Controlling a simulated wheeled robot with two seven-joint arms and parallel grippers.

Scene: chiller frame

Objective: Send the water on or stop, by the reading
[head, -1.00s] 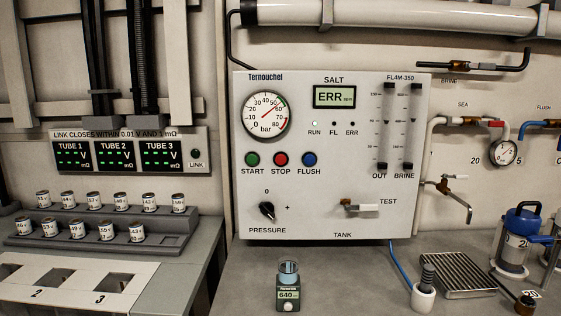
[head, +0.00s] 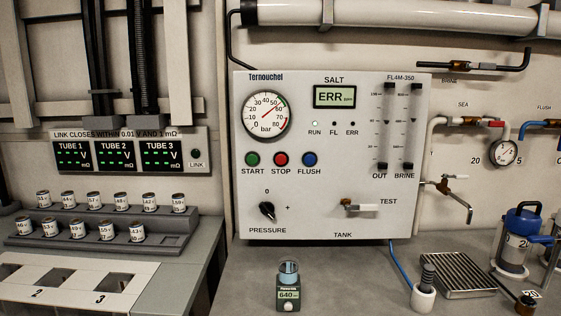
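The white Ternouchel panel (head: 335,200) hangs upright on the wall. Its SALT display (head: 334,97) reads ERR. The pressure gauge (head: 268,114) sits at upper left of the panel. The RUN lamp (head: 315,124) looks white; the FL and ERR lamps look dark. Green START (head: 252,159), red STOP (head: 281,159) and blue FLUSH (head: 310,159) buttons sit in a row. The black PRESSURE knob (head: 267,210) is below. The TANK/TEST lever (head: 360,206) lies about level, its handle to the right. A handheld meter (head: 289,294) reading 640 holds a clear cup (head: 289,270) on top. Neither gripper shows.
A drain grate (head: 457,275), a white pot with a dark ribbed piece (head: 424,292) and a blue-topped canister (head: 519,238) stand at right. A rack of small labelled cells (head: 100,236) stands at left. The counter between is mostly clear.

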